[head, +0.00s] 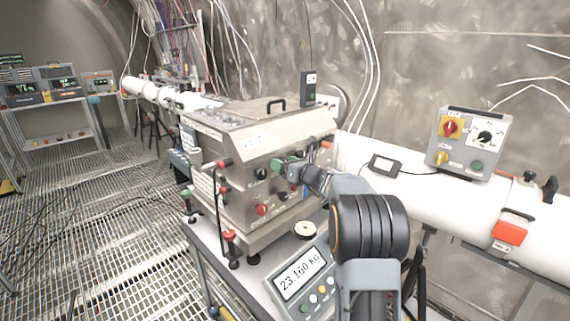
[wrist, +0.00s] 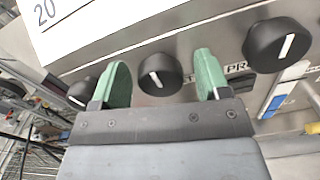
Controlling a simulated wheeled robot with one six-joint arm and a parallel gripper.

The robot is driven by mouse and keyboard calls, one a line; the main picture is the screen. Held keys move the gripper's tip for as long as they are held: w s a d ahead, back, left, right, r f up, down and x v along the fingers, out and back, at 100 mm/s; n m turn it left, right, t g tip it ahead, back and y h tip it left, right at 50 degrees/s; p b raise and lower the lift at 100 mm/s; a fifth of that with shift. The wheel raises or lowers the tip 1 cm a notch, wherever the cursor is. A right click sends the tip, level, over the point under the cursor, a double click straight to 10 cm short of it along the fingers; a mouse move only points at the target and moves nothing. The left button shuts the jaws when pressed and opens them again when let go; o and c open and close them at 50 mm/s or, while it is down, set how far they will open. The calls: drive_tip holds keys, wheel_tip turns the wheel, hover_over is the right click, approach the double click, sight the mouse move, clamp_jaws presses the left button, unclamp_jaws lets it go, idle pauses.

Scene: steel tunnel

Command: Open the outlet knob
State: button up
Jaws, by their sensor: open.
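My gripper (wrist: 162,72) is open, with its two green fingers on either side of the middle black knob (wrist: 160,75) on a steel panel (wrist: 190,45). The knob has a white pointer line. In the wrist view I cannot tell whether the fingers touch it. Another black knob (wrist: 277,45) sits to the right and a third (wrist: 82,92) is partly behind the left finger. The label beside the right finger is partly covered, so I cannot read which knob is the outlet. In the head view my gripper (head: 285,165) is at the front of the steel machine (head: 235,190).
A scale display (head: 300,272) reading 23.160 kg stands below the machine. A white pipe (head: 400,185) with a control box (head: 468,143) runs along the right. Red-topped fittings (head: 229,235) stick out at the machine's left. The grated floor (head: 100,220) at left is mostly clear.

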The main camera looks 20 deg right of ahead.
drive_tip(key=shift+c, duration=0.4)
drive_tip(key=c, duration=0.8)
drive_tip(key=shift+f, duration=0.1)
drive_tip(key=shift+c, duration=0.2)
